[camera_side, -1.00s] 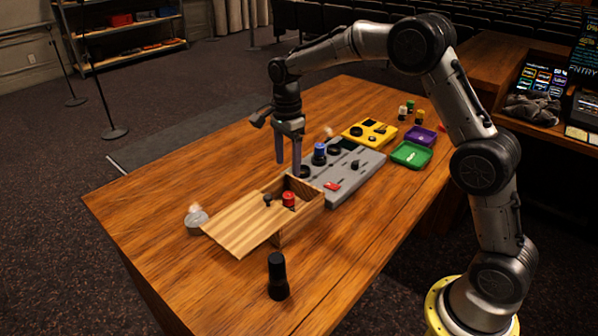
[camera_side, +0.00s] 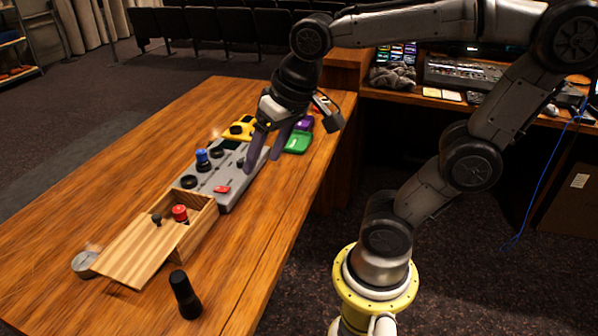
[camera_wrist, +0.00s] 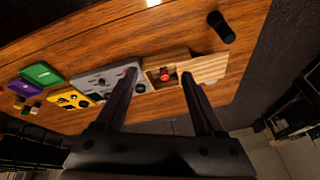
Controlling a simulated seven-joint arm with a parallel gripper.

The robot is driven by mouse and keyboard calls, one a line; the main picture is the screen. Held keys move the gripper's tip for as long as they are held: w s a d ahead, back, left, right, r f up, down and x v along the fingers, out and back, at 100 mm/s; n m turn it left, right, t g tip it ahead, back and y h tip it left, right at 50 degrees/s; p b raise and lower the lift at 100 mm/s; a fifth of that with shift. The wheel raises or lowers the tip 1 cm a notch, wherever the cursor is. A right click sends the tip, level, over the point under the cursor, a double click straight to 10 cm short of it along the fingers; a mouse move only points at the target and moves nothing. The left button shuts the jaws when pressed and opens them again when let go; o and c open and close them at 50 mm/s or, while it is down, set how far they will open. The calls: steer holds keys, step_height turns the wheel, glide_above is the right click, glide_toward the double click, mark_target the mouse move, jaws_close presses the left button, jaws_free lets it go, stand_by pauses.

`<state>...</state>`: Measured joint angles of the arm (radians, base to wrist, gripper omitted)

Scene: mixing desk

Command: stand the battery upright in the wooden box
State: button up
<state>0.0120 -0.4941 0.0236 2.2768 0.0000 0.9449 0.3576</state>
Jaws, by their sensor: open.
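The wooden box (camera_side: 204,220) stands on the table with its slatted lid (camera_side: 135,245) slanting off its left side to the table. A red cylindrical object (camera_side: 180,213) shows in its opening, also in the wrist view (camera_wrist: 164,77). A blue upright cylinder (camera_side: 203,159) stands on the grey panel. I cannot tell which object is the battery. My gripper (camera_side: 264,158) is open and empty, tilted, in front of the grey panel's right end in the side view. Its spread fingers also show in the wrist view (camera_wrist: 159,75).
The grey panel (camera_side: 225,176) lies behind the box. A yellow panel (camera_side: 238,128), a green tray (camera_side: 298,143) and a purple tray (camera_side: 305,124) lie beyond it, partly hidden by my gripper. The table's left part is clear.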

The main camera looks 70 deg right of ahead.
steer(key=s+f+n+t, duration=0.1)
steer(key=s+f+n, duration=0.1)
steer(key=s+n, duration=0.2)
steer(key=shift+s+a+f, duration=0.15)
steer(key=shift+s+f, duration=0.1)
steer(key=shift+s, duration=0.9)
steer(key=shift+c, duration=0.3)
